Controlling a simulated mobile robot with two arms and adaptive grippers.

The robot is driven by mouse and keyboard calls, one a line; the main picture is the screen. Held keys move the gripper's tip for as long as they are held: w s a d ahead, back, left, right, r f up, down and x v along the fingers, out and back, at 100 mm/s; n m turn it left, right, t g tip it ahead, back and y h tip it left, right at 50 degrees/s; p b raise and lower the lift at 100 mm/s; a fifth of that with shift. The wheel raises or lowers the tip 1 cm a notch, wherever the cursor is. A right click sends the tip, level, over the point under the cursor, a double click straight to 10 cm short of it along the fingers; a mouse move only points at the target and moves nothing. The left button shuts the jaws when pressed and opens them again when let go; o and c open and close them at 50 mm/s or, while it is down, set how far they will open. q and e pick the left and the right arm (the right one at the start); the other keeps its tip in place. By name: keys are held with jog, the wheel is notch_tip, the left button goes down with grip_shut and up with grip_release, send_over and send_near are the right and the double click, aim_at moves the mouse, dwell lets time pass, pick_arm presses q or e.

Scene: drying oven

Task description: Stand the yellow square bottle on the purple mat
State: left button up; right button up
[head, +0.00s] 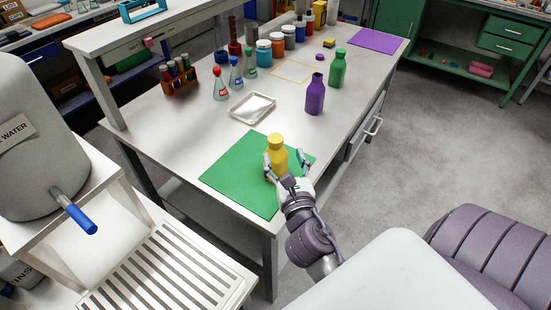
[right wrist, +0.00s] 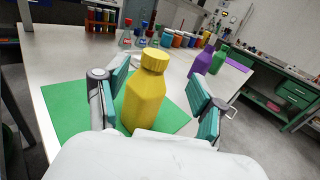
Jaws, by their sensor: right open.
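The yellow square bottle (head: 277,155) stands upright on the green mat (head: 240,182) near the table's front corner. It also fills the middle of the right wrist view (right wrist: 148,95). My right gripper (head: 286,160) is open, with one finger on each side of the yellow bottle. In the right wrist view, a gap shows between the bottle and the right finger; the left finger is close to the bottle. The bottle's lower part is partly hidden by the gripper. The purple mat (head: 376,40) lies empty at the table's far right end. My left gripper is not in view.
A purple bottle (head: 315,95) and a green bottle (head: 338,69) stand between the green and purple mats. A metal tray (head: 253,108), several flasks and a test tube rack (head: 180,80) stand further left. Jars line the back. A yellow outlined square (head: 294,73) is clear.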

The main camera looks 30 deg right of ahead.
aim_at(275, 138)
jog(key=shift+x, duration=1)
jog(key=shift+w+d+r+p, duration=0.15)
jog(key=shift+w+p, duration=0.15)
jog(key=shift+w, duration=0.35)
jog(key=x, duration=0.4)
jog(key=shift+w+p, duration=0.2)
jog(key=shift+p, duration=0.2)
jog(key=shift+s, duration=0.1)
jog(key=shift+c, duration=0.2)
jog(key=shift+a, duration=0.2)
grip_shut()
